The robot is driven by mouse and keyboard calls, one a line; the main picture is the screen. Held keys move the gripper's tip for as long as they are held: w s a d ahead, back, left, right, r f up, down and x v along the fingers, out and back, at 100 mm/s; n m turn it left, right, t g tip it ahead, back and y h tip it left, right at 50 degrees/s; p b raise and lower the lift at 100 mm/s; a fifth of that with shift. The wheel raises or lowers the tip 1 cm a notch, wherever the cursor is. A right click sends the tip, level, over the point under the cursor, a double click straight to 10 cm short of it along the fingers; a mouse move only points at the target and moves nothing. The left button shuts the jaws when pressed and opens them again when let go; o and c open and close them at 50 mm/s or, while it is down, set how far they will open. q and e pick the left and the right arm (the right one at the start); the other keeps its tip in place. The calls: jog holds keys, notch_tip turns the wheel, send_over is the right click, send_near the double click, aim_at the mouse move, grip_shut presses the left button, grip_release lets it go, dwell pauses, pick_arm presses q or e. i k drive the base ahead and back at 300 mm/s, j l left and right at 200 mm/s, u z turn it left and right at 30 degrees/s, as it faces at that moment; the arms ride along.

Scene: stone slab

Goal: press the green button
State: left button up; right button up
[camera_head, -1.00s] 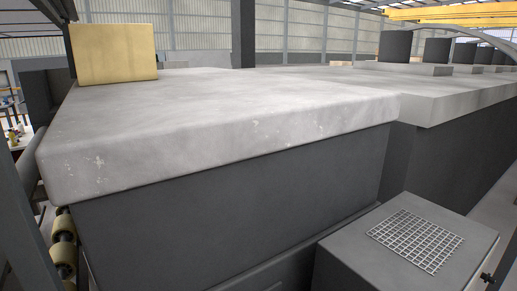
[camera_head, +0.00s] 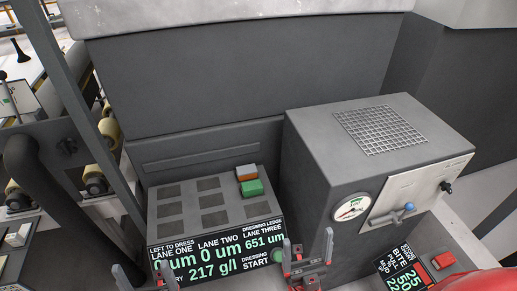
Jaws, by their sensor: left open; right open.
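A green block-shaped button (camera_head: 252,188) sits at the right of the grey panel, just in front of an orange block (camera_head: 246,173). A small round green spot (camera_head: 277,256) also shows on the display beside the words DRESSING START. My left gripper (camera_head: 141,266) is open at the bottom, at the display's left end and well away from the green button. My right gripper (camera_head: 308,238) is open at the display's right end, below and right of the green button. Neither appears to touch a button.
The panel (camera_head: 152,213) has several dark square pads and a lit display (camera_head: 215,255). A grey box (camera_head: 310,150) with a gauge (camera_head: 352,207) and blue-knobbed lever (camera_head: 409,207) rises at the right. Rollers (camera_head: 108,130) are at left.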

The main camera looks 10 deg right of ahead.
aim_at(277, 254)
jog(key=k+l+z, duration=0.15)
jog(key=l+z, duration=0.2)
jog(key=l+u, duration=0.5)
jog(key=l, duration=0.25)
jog(key=j+z, duration=0.35)
jog(key=j, duration=0.2)
jog(key=j+z, duration=0.3)
jog(key=j, duration=0.25)
jog(key=j+z, duration=0.35)
jog(key=j, duration=0.15)
